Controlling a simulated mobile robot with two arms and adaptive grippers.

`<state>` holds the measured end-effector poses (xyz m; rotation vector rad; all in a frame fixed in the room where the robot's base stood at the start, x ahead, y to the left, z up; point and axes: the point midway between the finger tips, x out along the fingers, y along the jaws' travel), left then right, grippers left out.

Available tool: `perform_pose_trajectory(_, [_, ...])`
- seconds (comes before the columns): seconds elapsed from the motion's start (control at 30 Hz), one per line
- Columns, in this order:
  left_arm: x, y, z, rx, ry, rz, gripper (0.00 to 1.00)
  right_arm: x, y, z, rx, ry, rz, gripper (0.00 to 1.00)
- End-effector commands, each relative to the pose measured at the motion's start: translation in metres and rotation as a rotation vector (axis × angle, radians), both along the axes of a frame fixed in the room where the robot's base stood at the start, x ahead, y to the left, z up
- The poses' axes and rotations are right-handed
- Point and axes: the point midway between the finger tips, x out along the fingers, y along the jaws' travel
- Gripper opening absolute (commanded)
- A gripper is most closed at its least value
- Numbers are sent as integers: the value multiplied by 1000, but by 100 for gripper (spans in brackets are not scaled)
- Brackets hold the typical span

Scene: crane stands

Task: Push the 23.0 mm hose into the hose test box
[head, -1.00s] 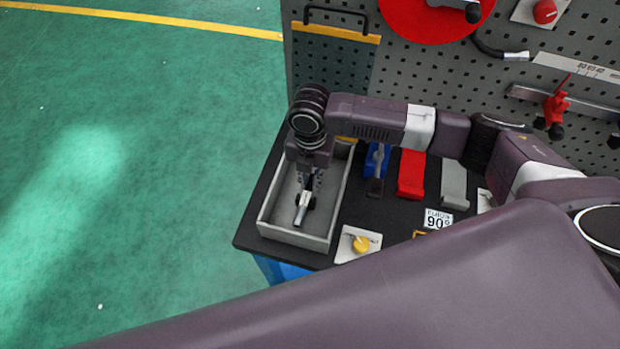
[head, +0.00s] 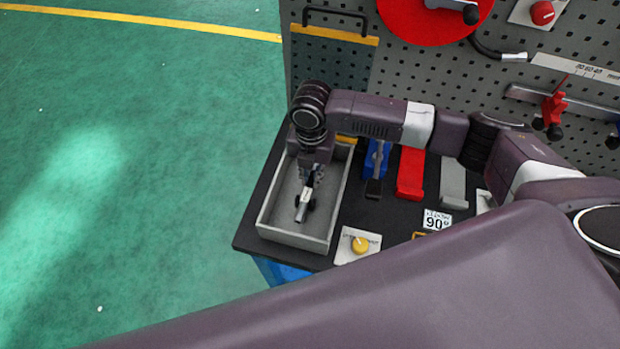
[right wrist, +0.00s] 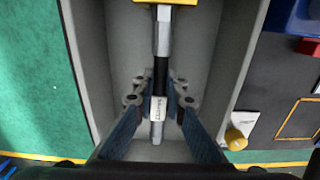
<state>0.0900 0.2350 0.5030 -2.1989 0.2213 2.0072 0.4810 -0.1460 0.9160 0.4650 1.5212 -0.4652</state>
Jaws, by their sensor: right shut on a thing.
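The hose (right wrist: 161,75) is black in the middle, with grey metal ends and a white printed label. It lies lengthwise over the grey open hose test box (head: 340,204). My right gripper (right wrist: 158,108) is shut on the hose near its label, down inside the box walls. The hose's far metal end meets or overlaps a yellow part (right wrist: 165,2) at the box's far end; I cannot tell whether it is inserted. In the head view the hose's near end (head: 301,212) sticks out below my right gripper (head: 307,190). My left gripper is out of view.
Right of the box are a yellow knob (head: 360,245), a blue holder (head: 378,158), a red block (head: 410,172) and a grey block (head: 453,182) on the dark bench. A perforated panel (head: 430,70) rises behind. Green floor (head: 130,200) is clear to the left.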

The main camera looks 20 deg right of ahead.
Motion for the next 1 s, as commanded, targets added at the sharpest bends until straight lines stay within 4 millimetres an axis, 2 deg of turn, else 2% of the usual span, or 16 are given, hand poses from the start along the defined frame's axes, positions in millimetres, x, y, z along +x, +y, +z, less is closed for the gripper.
perform_pose_trajectory(0.43, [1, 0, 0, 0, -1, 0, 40, 12, -7, 0, 0, -1, -1, 0])
perform_pose_trajectory(1.0, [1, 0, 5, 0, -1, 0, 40, 15, -10, 1, 0, -1, -1, 0])
